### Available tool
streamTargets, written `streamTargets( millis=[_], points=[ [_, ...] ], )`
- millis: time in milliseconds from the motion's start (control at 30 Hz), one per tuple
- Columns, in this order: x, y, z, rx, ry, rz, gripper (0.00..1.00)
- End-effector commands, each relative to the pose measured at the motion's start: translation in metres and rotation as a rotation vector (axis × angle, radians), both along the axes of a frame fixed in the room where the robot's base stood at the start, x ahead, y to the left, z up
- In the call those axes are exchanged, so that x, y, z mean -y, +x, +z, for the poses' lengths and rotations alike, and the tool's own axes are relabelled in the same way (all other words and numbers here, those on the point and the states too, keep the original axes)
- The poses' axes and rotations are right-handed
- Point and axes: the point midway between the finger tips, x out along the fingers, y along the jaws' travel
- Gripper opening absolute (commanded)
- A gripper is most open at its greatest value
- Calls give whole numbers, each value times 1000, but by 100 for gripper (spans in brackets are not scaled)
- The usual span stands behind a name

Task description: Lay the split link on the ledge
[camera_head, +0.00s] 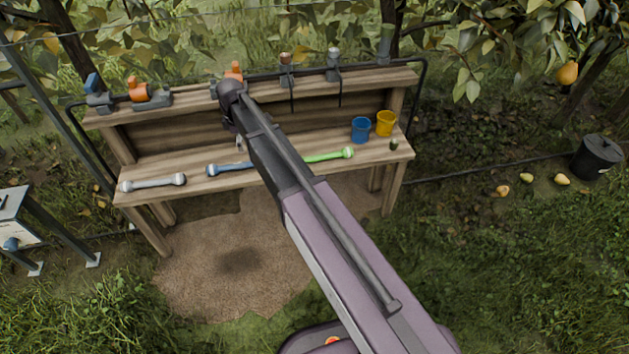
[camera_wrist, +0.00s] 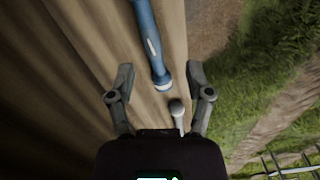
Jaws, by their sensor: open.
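Three links with rounded ends lie on the wooden bench (camera_head: 200,197): a grey one (camera_head: 153,182) at left, a blue one (camera_head: 228,168) in the middle and a green one (camera_head: 328,156) at right. I cannot tell which one is split. My arm covers part of the bench between the blue and green links. In the wrist view my gripper (camera_wrist: 161,76) is open and empty, its fingers on either side of the blue link's end (camera_wrist: 163,76). A grey rounded end (camera_wrist: 177,108) shows nearer the palm. The head view mostly hides my gripper behind my arm.
A raised wooden shelf (camera_head: 372,78) at the back carries clamps and tools. A black bin (camera_head: 596,157) and fallen pears lie farther right.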

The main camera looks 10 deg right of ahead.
Motion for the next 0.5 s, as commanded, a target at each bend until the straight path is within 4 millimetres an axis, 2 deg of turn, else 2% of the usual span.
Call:
streamTargets(
  millis=[33,167,300,500],
  points=[
    [15,-16,0,0,0,-61,66],
    [53,-51,0,0,0,-266,66],
    [96,-95,0,0,0,-526,66],
    [149,-161,0,-1,0,-905,66]
  ],
)
